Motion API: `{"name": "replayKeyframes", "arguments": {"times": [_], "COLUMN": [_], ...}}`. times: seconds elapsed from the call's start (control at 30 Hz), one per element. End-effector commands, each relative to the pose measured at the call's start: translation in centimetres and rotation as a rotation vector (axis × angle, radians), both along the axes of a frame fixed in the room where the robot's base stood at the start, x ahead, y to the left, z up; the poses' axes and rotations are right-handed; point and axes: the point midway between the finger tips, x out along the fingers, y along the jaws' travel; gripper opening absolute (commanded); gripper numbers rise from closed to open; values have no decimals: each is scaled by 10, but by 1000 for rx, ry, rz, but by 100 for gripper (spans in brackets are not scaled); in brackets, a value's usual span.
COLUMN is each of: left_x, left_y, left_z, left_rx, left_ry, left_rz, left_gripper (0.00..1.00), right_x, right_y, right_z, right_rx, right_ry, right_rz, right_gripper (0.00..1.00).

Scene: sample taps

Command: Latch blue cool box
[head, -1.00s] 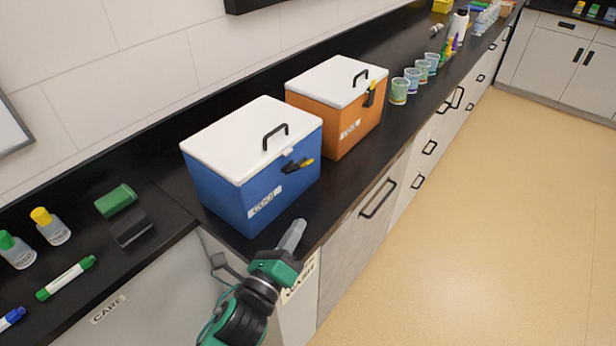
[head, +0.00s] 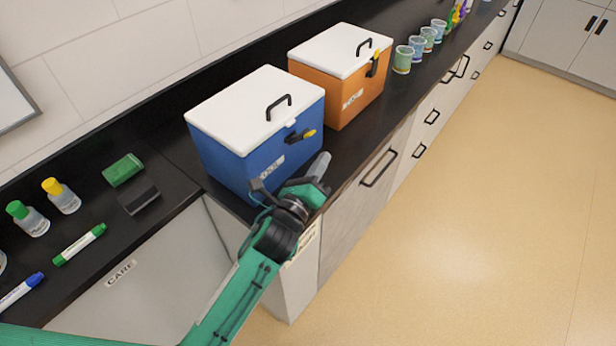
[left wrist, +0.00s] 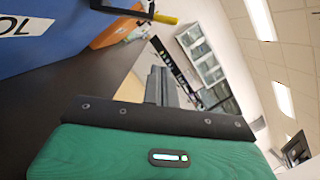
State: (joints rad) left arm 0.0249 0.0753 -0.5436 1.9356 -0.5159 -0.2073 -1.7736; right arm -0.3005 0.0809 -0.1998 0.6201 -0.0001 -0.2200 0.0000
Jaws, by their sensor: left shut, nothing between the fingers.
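The blue cool box (head: 228,158) stands on the black bench with its white lid (head: 240,108) down. My left gripper (head: 320,164) is shut and empty, in front of the box's lower right front and below the latch, apart from the latch. In the left wrist view the blue box (left wrist: 45,35) is at upper left, a yellow-tipped black latch (left wrist: 150,14) at the top, and the gripper fingers (left wrist: 160,84) point ahead. My right gripper is out of view.
An orange cool box (head: 338,90) stands behind the blue one, its latch (head: 374,64) upright. Several cups (head: 403,60) line the bench beyond. The floor at right is clear.

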Motion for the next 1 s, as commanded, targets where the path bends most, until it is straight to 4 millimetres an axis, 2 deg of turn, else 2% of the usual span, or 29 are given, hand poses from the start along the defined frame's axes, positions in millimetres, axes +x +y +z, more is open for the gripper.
{"name": "replayKeyframes", "arguments": {"times": [0.03,0.1,0.27,0.77,1.0], "left_x": [6,9,15,18,18], "left_y": [3,10,19,22,23], "left_z": [10,18,26,28,33], "left_rx": [1,2,1,-2,-36], "left_ry": [-1,-2,0,2,27], "left_rz": [1,1,0,0,1], "left_gripper": [0,0,0,0,0], "right_x": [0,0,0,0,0], "right_y": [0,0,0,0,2], "right_z": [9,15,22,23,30], "right_rx": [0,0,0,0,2], "right_ry": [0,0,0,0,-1], "right_rz": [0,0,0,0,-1], "right_gripper": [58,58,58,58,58]}}
